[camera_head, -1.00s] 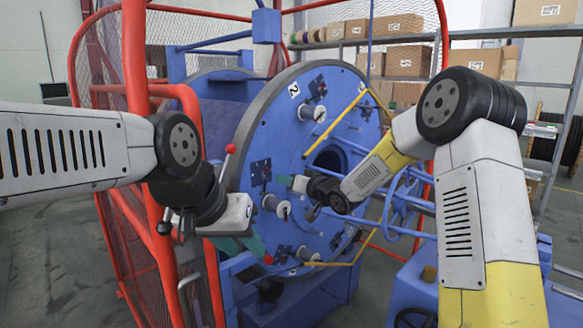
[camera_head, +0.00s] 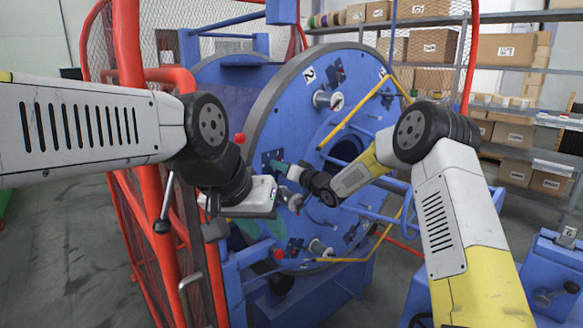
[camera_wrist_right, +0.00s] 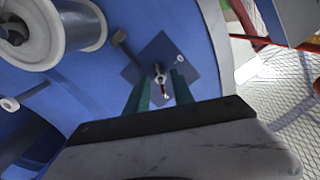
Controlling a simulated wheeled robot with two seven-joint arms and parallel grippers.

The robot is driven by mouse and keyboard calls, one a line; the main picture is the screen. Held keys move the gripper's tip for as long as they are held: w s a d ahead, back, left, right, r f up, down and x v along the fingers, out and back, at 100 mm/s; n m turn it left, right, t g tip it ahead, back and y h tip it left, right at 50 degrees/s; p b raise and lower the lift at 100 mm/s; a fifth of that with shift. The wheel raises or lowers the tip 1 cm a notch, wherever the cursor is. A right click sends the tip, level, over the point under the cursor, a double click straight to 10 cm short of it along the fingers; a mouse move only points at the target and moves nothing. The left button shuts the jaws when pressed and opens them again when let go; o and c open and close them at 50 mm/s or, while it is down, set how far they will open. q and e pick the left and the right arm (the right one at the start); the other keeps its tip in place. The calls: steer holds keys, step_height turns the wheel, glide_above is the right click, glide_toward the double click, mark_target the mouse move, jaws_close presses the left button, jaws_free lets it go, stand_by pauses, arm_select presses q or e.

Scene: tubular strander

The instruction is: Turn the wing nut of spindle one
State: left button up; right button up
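The big blue disc (camera_head: 290,120) carries small dark plates and pale spools. In the right wrist view a dark blue square plate (camera_wrist_right: 190,66) holds a small metal pin with a red mark, apparently the wing nut (camera_wrist_right: 161,78). My right gripper (camera_wrist_right: 160,90) is open, its two green fingers on either side of the pin with gaps; contact cannot be told. In the head view my right gripper (camera_head: 279,166) reaches the disc's left part, partly covering the plate. My left gripper (camera_head: 262,230) is lower, in front of the disc's lower left edge; its green fingers are partly hidden.
A pale spool (camera_wrist_right: 85,25) is close by in the right wrist view. Red guard bars (camera_head: 128,60) and mesh stand left of the disc. Yellow bars (camera_head: 350,122) cross its front. Shelves with cardboard boxes (camera_head: 505,48) stand behind. Grey floor (camera_head: 75,240) is clear at left.

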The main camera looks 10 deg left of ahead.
steer(key=shift+w+a, duration=0.15)
steer(key=shift+c, duration=0.4)
jaws_close()
steer(key=n, duration=2.3)
steer(key=shift+f+n, duration=0.1)
steer(key=shift+n, duration=0.3)
